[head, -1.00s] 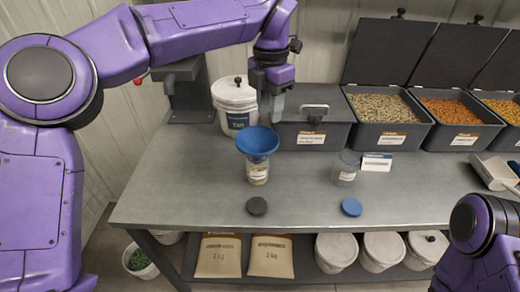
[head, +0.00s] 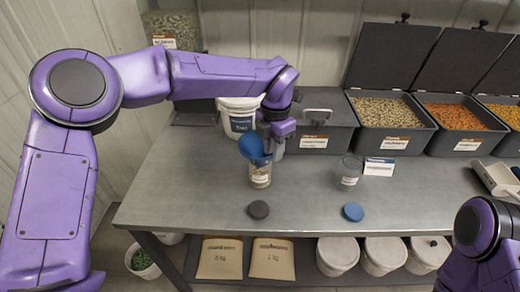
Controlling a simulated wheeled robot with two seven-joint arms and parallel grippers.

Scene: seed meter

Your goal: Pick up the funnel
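The blue funnel (head: 252,146) is at the mouth of a clear jar (head: 260,175) with pale contents and a label, on the left-middle of the bench. The funnel looks tilted, with its bowl leaning left. My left gripper (head: 275,150) points down right beside the funnel's right side and overlaps it in the picture. Its fingers are small and partly hidden, so I cannot tell whether they are closed on the funnel. Whether the spout is still inside the jar is unclear. My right gripper is out of view; only part of that arm shows at the lower right.
A dark lid (head: 258,210) and a blue lid (head: 352,212) lie near the front edge. An empty-looking clear jar (head: 350,172) stands to the right beside a white card (head: 379,167). Seed bins (head: 388,108) line the back; a white bucket (head: 240,117) stands behind my gripper.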

